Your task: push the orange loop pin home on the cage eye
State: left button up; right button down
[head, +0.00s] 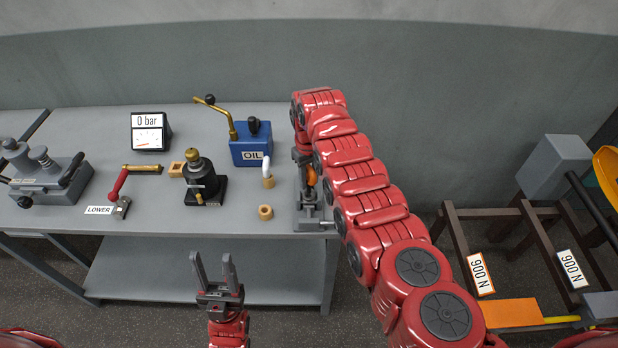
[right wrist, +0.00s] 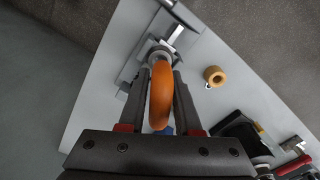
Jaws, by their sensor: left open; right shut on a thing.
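The orange loop pin (right wrist: 161,95) is between the fingers of my right gripper (right wrist: 160,80), which is shut on it. In the right wrist view its far end meets a grey round eye (right wrist: 158,52) on a metal fixture; how deep the pin sits I cannot tell. In the head view a bit of the orange loop (head: 311,176) shows beside my red right arm, which hides most of it. The grey cage fixture (head: 310,215) stands at the bench's right end, partly hidden by my arm. My left gripper (head: 213,268) is open and empty, in front of the bench.
A tan ring (head: 265,212) lies near the fixture. A dark frame with weights (head: 520,250) stands right.

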aim_at(309, 193)
jog(key=shift+f+b, duration=1.9)
jog(key=shift+f, duration=0.4)
jog(key=shift+r, duration=0.2)
jog(key=shift+r+p, duration=0.9)
jog(key=shift+r, duration=0.1)
jog(key=shift+r+p, duration=0.5)
jog(key=shift+r, duration=0.55)
jog(key=shift+f+b, duration=1.7)
jog(key=shift+f, duration=0.6)
jog(key=shift+r, duration=0.15)
jog(key=shift+r+p, duration=0.65)
jog(key=shift+r, duration=0.25)
jog(key=shift+r+p, duration=0.35)
jog(key=shift+r, duration=0.9)
